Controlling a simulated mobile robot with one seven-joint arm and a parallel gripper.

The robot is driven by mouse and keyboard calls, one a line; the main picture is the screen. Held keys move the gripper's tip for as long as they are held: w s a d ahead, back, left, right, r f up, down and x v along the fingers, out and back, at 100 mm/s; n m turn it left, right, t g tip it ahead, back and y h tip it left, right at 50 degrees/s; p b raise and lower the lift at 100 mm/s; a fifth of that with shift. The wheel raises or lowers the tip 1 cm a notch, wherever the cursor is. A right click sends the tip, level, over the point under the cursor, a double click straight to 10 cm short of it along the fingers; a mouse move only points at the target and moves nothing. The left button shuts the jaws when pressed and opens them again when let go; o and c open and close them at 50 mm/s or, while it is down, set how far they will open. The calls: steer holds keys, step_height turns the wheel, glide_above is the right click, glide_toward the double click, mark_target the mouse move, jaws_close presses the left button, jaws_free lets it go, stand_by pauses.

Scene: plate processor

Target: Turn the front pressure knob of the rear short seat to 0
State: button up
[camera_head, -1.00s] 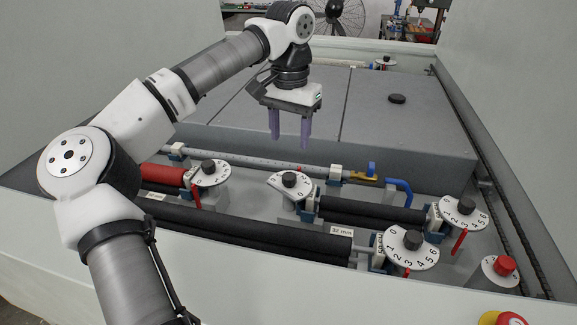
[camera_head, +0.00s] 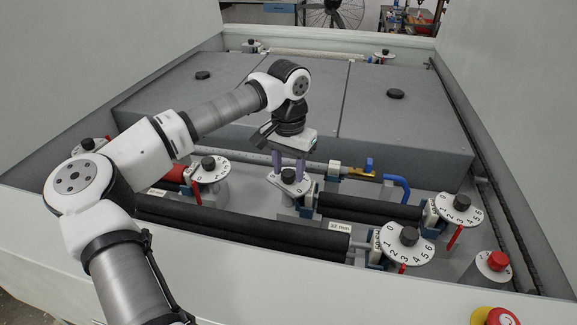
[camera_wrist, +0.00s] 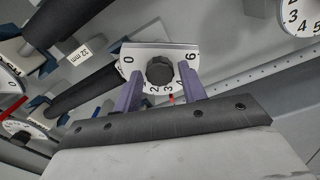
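A black pressure knob (camera_wrist: 160,72) sits on a white dial (camera_wrist: 130,60) marked from 0 to 6. In the wrist view a small red pointer (camera_wrist: 171,99) shows at the dial's edge near the 3. In the head view this is the middle dial (camera_head: 283,184), at the left end of the short black rollers (camera_head: 370,208). My gripper (camera_head: 289,164) points down just over it. In the wrist view the purple fingers of my gripper (camera_wrist: 160,86) stand on either side of the knob, open, with small gaps visible. The head view does not show the knob's far side.
Other dials stand at the left (camera_head: 210,168), right (camera_head: 456,208) and front right (camera_head: 407,243). A blue bent handle (camera_head: 397,184) and a ruled rail lie behind. A red button (camera_head: 497,260) is at the right. Flat grey covers (camera_head: 405,130) fill the back.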

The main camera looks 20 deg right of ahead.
steer(key=c, duration=0.7)
steer(key=shift+n, duration=0.3)
steer(key=n+b, duration=0.2)
steer(key=n, duration=0.2)
steer(key=n+b, duration=0.2)
steer(key=n, duration=0.4)
steer(key=shift+n, duration=0.4)
steer(key=n+b, duration=0.1)
steer(key=n, duration=0.5)
steer(key=shift+a, duration=0.1)
steer(key=n+b, duration=0.1)
steer(key=n, duration=0.5)
steer(key=shift+n, duration=0.4)
